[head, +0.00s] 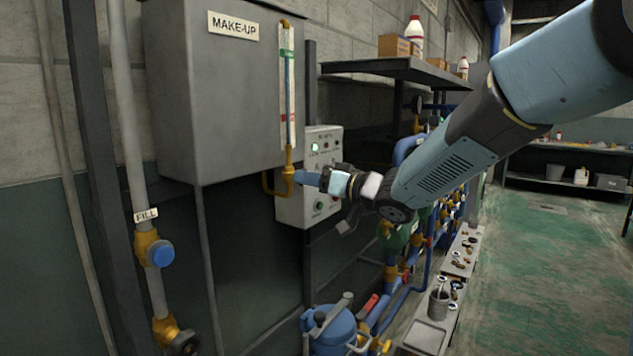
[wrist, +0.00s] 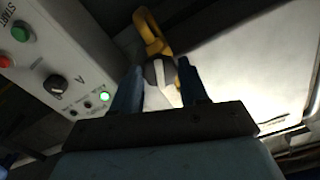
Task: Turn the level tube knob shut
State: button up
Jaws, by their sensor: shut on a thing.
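The level tube (head: 288,85) runs up the right side of the grey MAKE-UP tank (head: 230,105), with a brass elbow at its foot. In the wrist view the level tube knob (wrist: 158,73) is dark with a pale bar, in front of the yellow fitting (wrist: 149,32). My gripper (wrist: 161,78) is shut on this knob, one finger on each side. In the head view my gripper (head: 300,178) comes from the right to the foot of the tube, and its fingers hide the knob.
A grey control box (head: 322,150) with buttons and a lit green lamp is close behind my gripper. A dark shelf (head: 400,68) with boxes and bottles is above. The FILL pipe with its blue knob (head: 160,253) stands at left. A blue canister (head: 331,332) is below.

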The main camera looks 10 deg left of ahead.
jog(key=shift+s+a+f+m, duration=0.15)
jog(key=shift+s+m, duration=0.05)
jog(key=shift+m, duration=0.1)
jog(key=m, duration=0.4)
dwell(0.5)
jog(key=m, duration=0.4)
dwell(0.4)
jog(key=shift+r+m, duration=0.2)
jog(key=shift+m, duration=0.8)
jog(key=o, duration=0.9)
jog(key=shift+a+m, duration=0.1)
jog(key=shift+m, duration=0.2)
jog(key=shift+c, duration=0.2)
jog(key=shift+o, duration=0.9)
